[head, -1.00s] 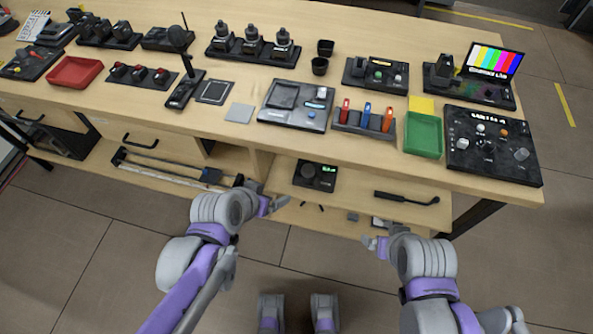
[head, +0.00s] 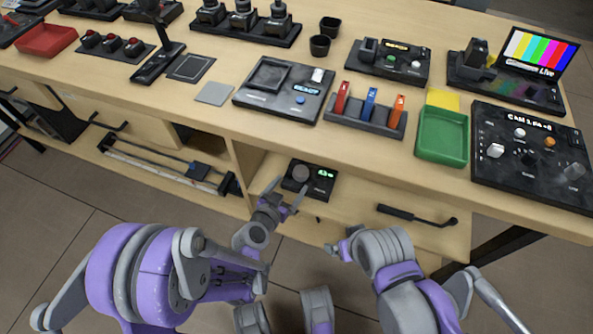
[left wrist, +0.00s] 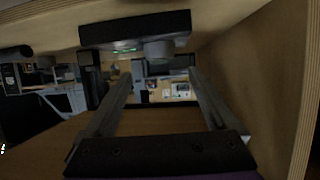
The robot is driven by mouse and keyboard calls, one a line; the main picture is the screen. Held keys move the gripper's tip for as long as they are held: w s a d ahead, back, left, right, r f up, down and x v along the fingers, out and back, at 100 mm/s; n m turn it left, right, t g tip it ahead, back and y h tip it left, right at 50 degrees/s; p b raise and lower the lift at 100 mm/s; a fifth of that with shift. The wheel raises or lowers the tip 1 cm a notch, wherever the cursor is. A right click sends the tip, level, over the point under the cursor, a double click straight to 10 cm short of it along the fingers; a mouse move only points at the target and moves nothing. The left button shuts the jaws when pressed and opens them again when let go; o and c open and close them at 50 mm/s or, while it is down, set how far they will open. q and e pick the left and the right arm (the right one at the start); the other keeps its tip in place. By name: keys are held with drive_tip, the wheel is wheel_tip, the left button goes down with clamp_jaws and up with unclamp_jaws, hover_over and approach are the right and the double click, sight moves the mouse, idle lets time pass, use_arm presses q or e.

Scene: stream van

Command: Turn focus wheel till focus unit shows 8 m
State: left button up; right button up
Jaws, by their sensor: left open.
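The focus unit (head: 320,187) is a small black box on the lower shelf under the desk. It has a round dark grey focus wheel (head: 301,174) on its left part and a small green lit display (head: 325,173), whose digits are too small to read. My left gripper (head: 288,193) is open and empty just in front of the unit, its fingers pointing at the wheel. In the left wrist view the unit (left wrist: 115,30) hangs upside down at the top, and the wheel (left wrist: 159,51) sits ahead between the open fingers, apart from them. My right gripper (head: 340,250) hovers right of it, fingers unclear.
The desk edge overhangs the shelf, and a wooden divider (head: 243,172) stands left of the unit. A green tray (head: 442,137) and control panels stand on the desk above.

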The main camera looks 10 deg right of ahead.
sight(300, 171)
use_arm(q)
drive_tip(key=b+x, duration=0.1)
drive_tip(key=x, duration=0.8)
drive_tip(key=shift+w+f, duration=0.1)
drive_tip(key=shift+c, duration=0.3)
drive_tip(key=c, duration=1.3)
drive_tip(key=shift+y, duration=0.3)
drive_tip(key=shift+n, duration=0.5)
drive_tip(key=o, duration=1.4)
drive_tip(key=shift+t, duration=0.3)
drive_tip(key=shift+c, duration=0.2)
